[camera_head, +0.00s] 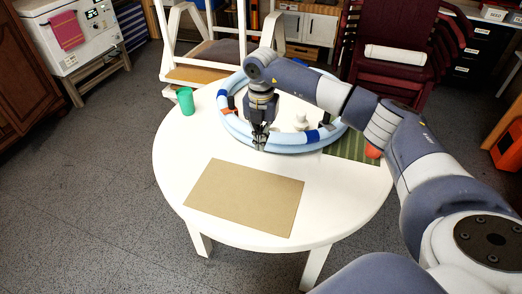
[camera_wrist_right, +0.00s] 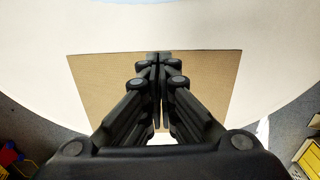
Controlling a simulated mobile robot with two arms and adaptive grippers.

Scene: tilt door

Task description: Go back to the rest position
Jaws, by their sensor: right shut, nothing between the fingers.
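My right gripper (camera_head: 260,146) is shut and empty. It points down over the round white table (camera_head: 335,215), close to the near rim of a light-blue ring (camera_head: 285,146) with dark blue bands. I cannot tell whether it touches the ring. In the right wrist view the closed fingers (camera_wrist_right: 160,62) show in front of the brown board (camera_wrist_right: 100,85). That board (camera_head: 245,197) lies flat on the near part of the table. My right arm reaches in from the right. My left gripper is not in view.
A green cup (camera_head: 186,101) stands at the table's left edge. A small white object (camera_head: 301,121) is inside the ring. A green striped mat (camera_head: 350,146) and a red-orange object (camera_head: 373,151) lie at the right. Chairs (camera_head: 395,60) stand behind. Floor at the left is clear.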

